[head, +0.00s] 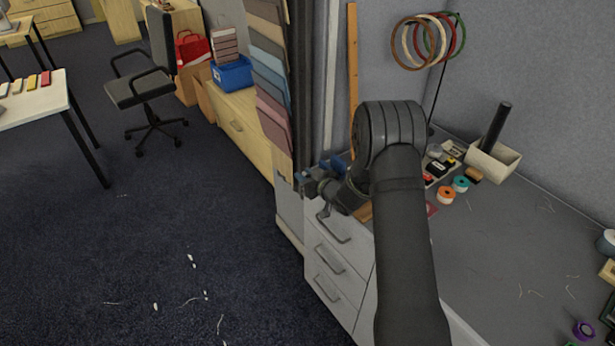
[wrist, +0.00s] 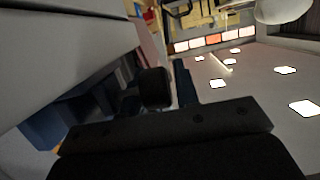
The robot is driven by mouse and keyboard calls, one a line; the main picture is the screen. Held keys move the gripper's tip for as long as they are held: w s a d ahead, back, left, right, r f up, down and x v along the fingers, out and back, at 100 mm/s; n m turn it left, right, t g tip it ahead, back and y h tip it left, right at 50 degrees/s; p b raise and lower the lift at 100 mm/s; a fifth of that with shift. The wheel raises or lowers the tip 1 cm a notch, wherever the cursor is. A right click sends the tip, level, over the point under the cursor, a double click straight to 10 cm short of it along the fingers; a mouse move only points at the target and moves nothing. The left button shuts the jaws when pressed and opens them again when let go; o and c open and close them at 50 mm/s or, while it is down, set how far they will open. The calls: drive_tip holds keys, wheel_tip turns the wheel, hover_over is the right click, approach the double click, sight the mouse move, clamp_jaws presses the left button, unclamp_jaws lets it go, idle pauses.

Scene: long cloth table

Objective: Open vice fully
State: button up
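The vice (head: 303,178) is a small blue tool at the left front corner of the grey worktop, above the white drawers. My arm hides much of it, and I cannot tell how far apart its jaws are. My gripper (head: 326,190) is at the vice, beside or touching it; the contact is not clear. In the wrist view a blue part (wrist: 48,128), probably of the vice, shows at the left. A dark block (wrist: 155,88) sits beyond the gripper's dark body there. The finger gap is not clear, nor is whether anything is held.
White drawers (head: 338,262) with handles stand below the worktop (head: 500,255). Tape rolls (head: 446,195) and a cream holder (head: 494,160) with a dark tube lie behind my arm. Hanging fabric samples (head: 270,85) are close on the left. Open carpet lies left of the drawers.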

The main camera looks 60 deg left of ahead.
drive_tip(key=v, duration=1.7)
drive_tip(key=shift+d, duration=0.25)
drive_tip(key=shift+r, duration=0.1)
drive_tip(key=x, duration=1.7)
drive_tip(key=shift+a, duration=0.25)
